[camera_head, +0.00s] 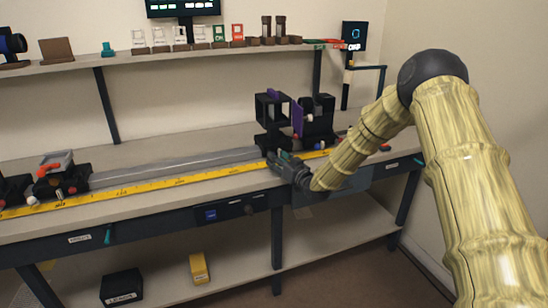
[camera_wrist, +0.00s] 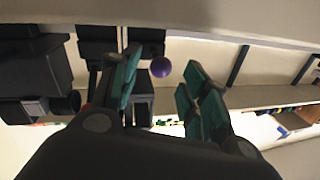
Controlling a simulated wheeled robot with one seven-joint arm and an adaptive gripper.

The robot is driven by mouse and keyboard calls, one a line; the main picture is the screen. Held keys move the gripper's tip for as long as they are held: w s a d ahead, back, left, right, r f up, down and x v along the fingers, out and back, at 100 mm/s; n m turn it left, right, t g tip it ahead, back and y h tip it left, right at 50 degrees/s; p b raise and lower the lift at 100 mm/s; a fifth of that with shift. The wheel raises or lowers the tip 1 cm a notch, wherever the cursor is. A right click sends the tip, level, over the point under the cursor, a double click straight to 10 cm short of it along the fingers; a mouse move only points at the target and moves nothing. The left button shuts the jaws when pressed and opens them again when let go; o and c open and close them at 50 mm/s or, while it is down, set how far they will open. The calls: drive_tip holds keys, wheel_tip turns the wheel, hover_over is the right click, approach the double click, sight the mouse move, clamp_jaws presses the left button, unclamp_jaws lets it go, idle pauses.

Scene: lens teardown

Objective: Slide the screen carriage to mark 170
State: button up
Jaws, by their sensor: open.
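A yellow ruler (camera_head: 150,186) runs along the front of a grey rail (camera_head: 180,168) on the bench. Near the rail's right end stand a black open-frame cube (camera_head: 271,109), a purple panel (camera_head: 297,118) and a black box-like unit (camera_head: 322,118), close together on dark bases. I cannot tell which of these is the screen carriage, and the ruler's numbers are too small to read. My gripper (camera_head: 277,160) is open, low in front of the cube's base. In the wrist view, a purple ball (camera_wrist: 160,67) shows between the spread teal fingers (camera_wrist: 158,88), with no contact visible.
At the rail's left, a dark carriage (camera_head: 62,184) carries an orange-red part. A shelf (camera_head: 190,56) above the bench holds several small mounts and cards. The rail between the left and right groups is clear. A black box (camera_head: 121,288) and a yellow box (camera_head: 199,268) sit below.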

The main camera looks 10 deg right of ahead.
drive_tip(key=v, duration=0.8)
drive_tip(key=shift+s, duration=0.1)
